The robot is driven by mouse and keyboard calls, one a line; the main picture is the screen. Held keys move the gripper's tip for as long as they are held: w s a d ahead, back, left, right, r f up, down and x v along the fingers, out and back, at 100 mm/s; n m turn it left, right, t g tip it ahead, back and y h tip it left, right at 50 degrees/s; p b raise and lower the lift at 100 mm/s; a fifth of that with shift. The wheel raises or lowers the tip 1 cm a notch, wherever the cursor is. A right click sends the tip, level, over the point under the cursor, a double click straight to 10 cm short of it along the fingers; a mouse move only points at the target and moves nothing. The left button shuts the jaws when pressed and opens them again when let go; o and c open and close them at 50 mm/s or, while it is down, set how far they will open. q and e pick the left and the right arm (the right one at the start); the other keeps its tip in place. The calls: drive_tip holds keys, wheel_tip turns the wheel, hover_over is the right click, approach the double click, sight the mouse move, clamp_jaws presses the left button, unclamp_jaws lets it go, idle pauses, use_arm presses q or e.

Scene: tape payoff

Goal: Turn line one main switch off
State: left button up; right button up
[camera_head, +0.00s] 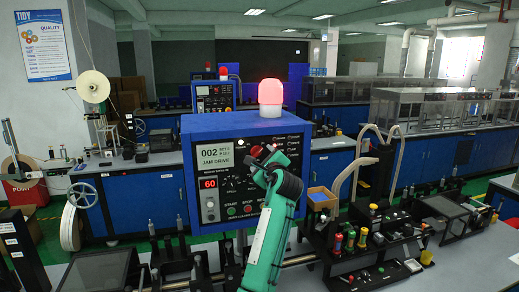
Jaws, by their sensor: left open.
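A blue control box (188,170) with a dark front panel stands in the middle of the camera_head view. Its screen (215,155) reads "002" and "JAM DRIVE", and a red number display (208,183) reads 60. Start (231,211) and stop (248,209) buttons sit low on the panel. My left gripper (268,157), on a green arm rising from the bottom, is open in front of the panel's right part. A small red patch shows at its tips; I cannot tell whether it is the main switch. The gripper hides part of the panel. I cannot tell whether it touches anything.
A red beacon (271,97) glows on top of the box. A small open carton (320,199) stands right of it. Racks with coloured-handled tools (350,240) are at the lower right. A white reel (70,228) is at the left. Dark fixtures line the near bench.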

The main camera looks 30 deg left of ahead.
sight(258, 153)
use_arm(q)
drive_tip(key=shift+p+x, duration=0.5)
drive_tip(key=shift+x, duration=1.25)
drive_tip(key=shift+d, duration=0.1)
drive_tip(key=c, duration=1)
